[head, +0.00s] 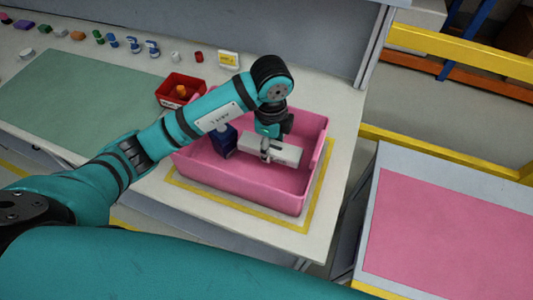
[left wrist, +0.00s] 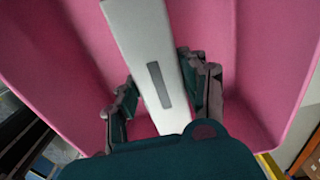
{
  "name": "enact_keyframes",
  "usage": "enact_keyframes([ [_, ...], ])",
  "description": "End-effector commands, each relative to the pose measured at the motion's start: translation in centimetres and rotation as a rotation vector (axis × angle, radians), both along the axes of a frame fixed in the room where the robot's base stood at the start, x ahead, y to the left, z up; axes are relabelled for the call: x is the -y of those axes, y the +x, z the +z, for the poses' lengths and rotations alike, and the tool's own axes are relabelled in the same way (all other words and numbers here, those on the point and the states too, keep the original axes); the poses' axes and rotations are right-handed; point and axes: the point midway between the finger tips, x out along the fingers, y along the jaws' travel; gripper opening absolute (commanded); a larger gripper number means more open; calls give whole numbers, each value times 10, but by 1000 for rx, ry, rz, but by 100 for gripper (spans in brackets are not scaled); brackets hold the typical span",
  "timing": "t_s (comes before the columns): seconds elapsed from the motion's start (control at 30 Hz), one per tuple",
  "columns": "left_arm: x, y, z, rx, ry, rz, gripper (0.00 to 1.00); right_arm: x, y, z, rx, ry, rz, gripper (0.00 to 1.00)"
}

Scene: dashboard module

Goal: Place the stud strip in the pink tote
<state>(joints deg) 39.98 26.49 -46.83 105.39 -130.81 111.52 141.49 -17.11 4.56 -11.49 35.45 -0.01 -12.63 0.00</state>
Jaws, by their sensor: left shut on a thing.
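The stud strip (head: 284,151) is a light grey bar with a dark grey slot on its face. My left gripper (head: 268,150) is shut on it and holds it over the inside of the pink tote (head: 274,203). In the left wrist view, the two fingers of the gripper (left wrist: 162,92) clasp the sides of the strip (left wrist: 142,38), with the pink tote (left wrist: 262,60) behind it. I cannot tell whether the strip touches the tote floor. My right gripper is not in view.
A dark blue block (head: 224,141) is in the tote's left part. A red bin (head: 182,86) with an orange item stands behind the tote. Several small parts line the back of the table. A pink-topped table (head: 450,240) stands at right, clear.

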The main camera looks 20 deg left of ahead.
Motion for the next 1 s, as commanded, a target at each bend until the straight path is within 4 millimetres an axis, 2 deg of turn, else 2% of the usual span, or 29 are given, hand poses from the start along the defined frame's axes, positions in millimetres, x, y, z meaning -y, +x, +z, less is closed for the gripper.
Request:
enact_keyframes([
  [0.03,-1,0,-6,-1,2,3,9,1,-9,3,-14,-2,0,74],
  [0.17,-1,1,-18,2,2,1,9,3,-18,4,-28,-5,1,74],
  [0.27,-1,0,-31,-2,2,2,9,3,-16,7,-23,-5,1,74],
  [0.43,-1,0,-53,0,2,0,9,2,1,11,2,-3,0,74],
  [0.57,-1,1,-57,4,1,0,9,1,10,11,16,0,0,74],
  [0.83,-1,1,-60,3,1,0,9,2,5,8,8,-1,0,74],
  [0.87,-1,1,-60,3,2,0,45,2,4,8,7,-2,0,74],
  [1.0,-1,1,-59,3,2,0,63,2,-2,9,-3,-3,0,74],
])
